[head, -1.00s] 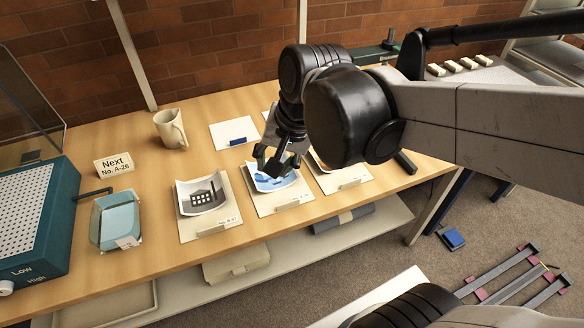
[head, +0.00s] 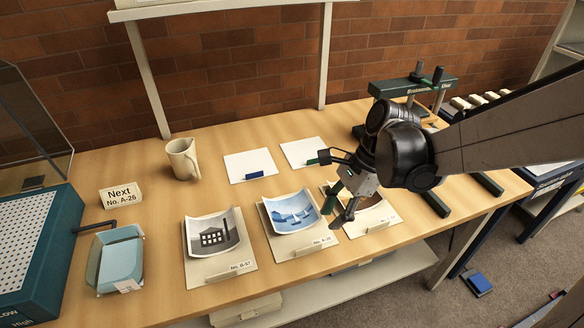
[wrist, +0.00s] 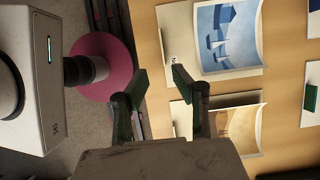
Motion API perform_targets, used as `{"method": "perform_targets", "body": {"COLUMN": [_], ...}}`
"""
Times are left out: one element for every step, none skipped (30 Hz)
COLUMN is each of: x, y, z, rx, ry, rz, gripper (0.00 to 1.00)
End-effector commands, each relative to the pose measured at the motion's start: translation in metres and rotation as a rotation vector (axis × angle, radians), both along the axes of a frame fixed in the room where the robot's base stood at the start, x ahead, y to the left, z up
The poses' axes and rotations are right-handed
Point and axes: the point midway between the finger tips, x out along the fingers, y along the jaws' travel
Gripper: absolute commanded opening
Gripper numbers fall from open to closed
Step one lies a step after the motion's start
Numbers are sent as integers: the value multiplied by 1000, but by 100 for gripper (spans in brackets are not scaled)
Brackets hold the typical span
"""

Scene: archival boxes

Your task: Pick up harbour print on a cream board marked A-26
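The harbour print (head: 290,212), blue with white sailboats and curled edges, lies on a cream board (head: 277,246) in the middle of the row. The board's front label appears to read No. A-26. In the wrist view the print (wrist: 226,38) is at upper right, with its board's edge (wrist: 178,22) towards the fingers. My gripper (head: 332,190) is at the print's right, over the gap towards the brown print. In the wrist view my gripper (wrist: 160,77) has its fingers spread, with nothing between them. It appears above the table's front edge.
A factory print (head: 213,234) lies to the left and a brown print (head: 370,212) to the right, partly behind my gripper. White sheets (head: 249,164) lie behind. A mug (head: 183,158), "Next No. A-26" sign (head: 120,196) and blue tray (head: 118,262) stand left.

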Motion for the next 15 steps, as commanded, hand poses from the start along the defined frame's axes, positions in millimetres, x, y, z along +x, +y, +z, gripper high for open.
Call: {"method": "perform_targets", "body": {"x": [-1, -1, -2, -3, -3, -4, -5, -5, -6, -6, -6, -7, -7, -7, -7], "y": [4, 7, 10, 12, 14, 16, 18, 20, 22, 23, 24, 25, 25, 26, 26], "z": [-11, -16, -23, -28, -33, -39, -43, -46, -51, -53, -55, -57, -59, -59, -61], "rx": [0, 0, -1, -1, -1, -1, -1, -1, -1, -1, -1, -1, -1, 0, 0], "ry": [-1, -1, -1, -2, -2, -1, -1, -1, -1, -1, -1, -1, -1, -2, -2], "rz": [2, 2, 3, 4, 4, 3, 3, 3, 3, 3, 3, 3, 3, 2, 2], "gripper": [25, 25, 25, 25, 25, 25, 25, 25, 25, 25, 25, 25, 25, 25, 25]}}
